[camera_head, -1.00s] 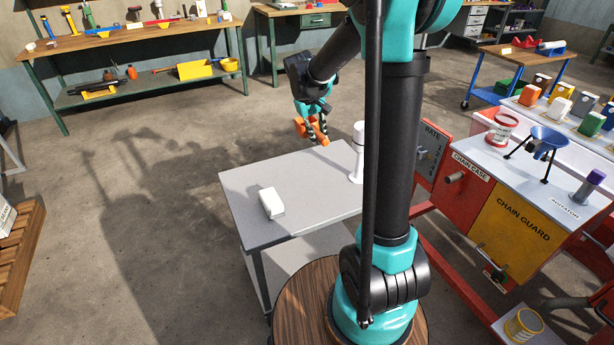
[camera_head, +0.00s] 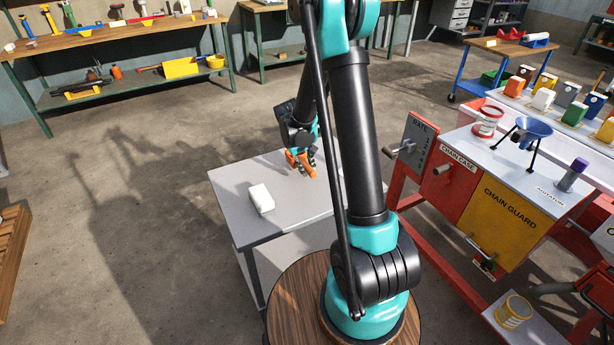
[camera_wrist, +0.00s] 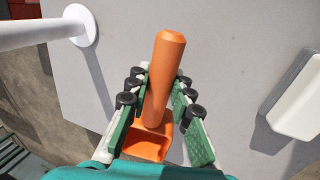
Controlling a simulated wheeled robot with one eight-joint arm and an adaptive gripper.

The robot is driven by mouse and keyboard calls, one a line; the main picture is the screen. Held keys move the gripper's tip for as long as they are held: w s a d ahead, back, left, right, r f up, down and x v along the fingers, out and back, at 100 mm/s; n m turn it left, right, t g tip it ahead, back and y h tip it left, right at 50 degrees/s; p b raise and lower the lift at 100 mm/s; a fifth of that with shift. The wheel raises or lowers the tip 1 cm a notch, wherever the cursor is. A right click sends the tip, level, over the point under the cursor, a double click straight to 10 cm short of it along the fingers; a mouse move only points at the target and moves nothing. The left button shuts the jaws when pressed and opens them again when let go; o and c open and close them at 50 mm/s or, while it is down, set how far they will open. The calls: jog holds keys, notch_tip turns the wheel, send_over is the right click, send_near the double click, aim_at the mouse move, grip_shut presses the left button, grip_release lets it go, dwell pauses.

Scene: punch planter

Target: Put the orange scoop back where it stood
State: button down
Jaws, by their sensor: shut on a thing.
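The orange scoop (camera_wrist: 165,70) is held in my gripper (camera_wrist: 159,90), between its two fingers. In the wrist view its round handle points up the picture and its hollow bowl (camera_wrist: 148,146) shows below, near the palm. In the head view my gripper (camera_head: 303,163) and the scoop (camera_head: 297,163) are over the back part of the grey table (camera_head: 228,190). I cannot tell whether the scoop touches the tabletop. No mark of where it stood can be made out.
A white block-like thing (camera_head: 261,198) lies on the table; it shows at right in the wrist view (camera_wrist: 300,98). A white post on a round base (camera_wrist: 79,25) stands left in the wrist view; my arm hides it in the head view. A red machine (camera_head: 440,188) stands right.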

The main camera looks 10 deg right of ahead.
jog(key=shift+f, duration=1.95)
jog(key=c, duration=1.3)
grip_release()
jog(key=shift+c, duration=0.2)
jog(key=shift+f, duration=0.1)
jog(key=v, duration=1.7)
jog(key=s+d+f+m+t+y, duration=0.1)
jog(key=s+d+f, duration=0.1)
jog(key=s, duration=1)
jog(key=s+d+f+m+t+y, duration=0.1)
jog(key=s+d, duration=0.3)
jog(key=s, duration=0.8)
jog(key=shift+f+m+t+y, duration=0.4)
jog(key=shift+f+m+t, duration=0.05)
jog(key=shift+m+t, duration=0.25)
